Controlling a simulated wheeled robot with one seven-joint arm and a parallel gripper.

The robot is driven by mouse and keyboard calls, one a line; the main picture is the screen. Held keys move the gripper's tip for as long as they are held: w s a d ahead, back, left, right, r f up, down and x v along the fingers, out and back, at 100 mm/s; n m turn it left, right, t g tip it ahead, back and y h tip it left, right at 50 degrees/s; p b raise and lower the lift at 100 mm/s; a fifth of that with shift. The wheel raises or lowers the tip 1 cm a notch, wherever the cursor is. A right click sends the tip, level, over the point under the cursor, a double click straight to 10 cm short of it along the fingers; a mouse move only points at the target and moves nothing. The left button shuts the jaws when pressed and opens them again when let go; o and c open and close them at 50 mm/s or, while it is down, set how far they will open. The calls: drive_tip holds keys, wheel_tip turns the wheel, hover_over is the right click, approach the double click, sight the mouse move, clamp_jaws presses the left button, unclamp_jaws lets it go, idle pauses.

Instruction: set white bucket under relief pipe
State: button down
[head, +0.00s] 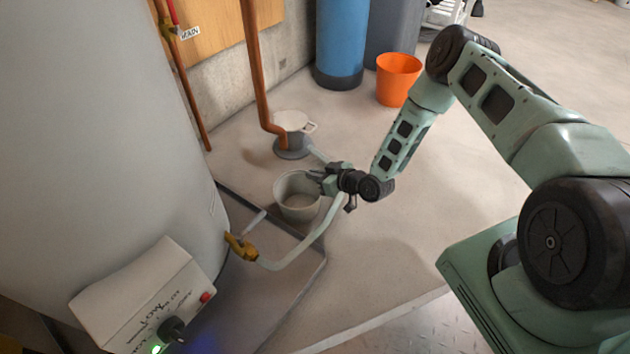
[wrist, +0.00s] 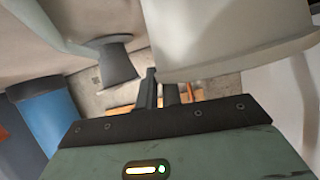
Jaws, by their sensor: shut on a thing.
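The white bucket (head: 297,208) is upright beside the grey tank's tray in the head view. My gripper (head: 322,181) is shut on the right side of its rim. In the wrist view the bucket (wrist: 225,40) fills the upper right, close to my gripper's fingers (wrist: 160,88). I cannot tell whether its base touches the floor. A thin copper pipe (head: 187,85) with a red-handled valve runs down the wall and its lower end is near the floor, left of and behind the bucket. I cannot tell for sure that it is the relief pipe.
A pale hose (head: 310,240) runs from the tank's brass valve (head: 240,246) past my gripper to a grey sump (head: 292,153). A thick orange-brown pipe (head: 256,70) enters the sump. An orange bucket (head: 398,80) and blue cylinder (head: 341,40) stand behind. Floor at right is clear.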

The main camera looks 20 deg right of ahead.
drive_tip(key=shift+f, duration=0.3)
drive_tip(key=c, duration=1.6)
unclamp_jaws()
drive_tip(key=shift+o, duration=0.2)
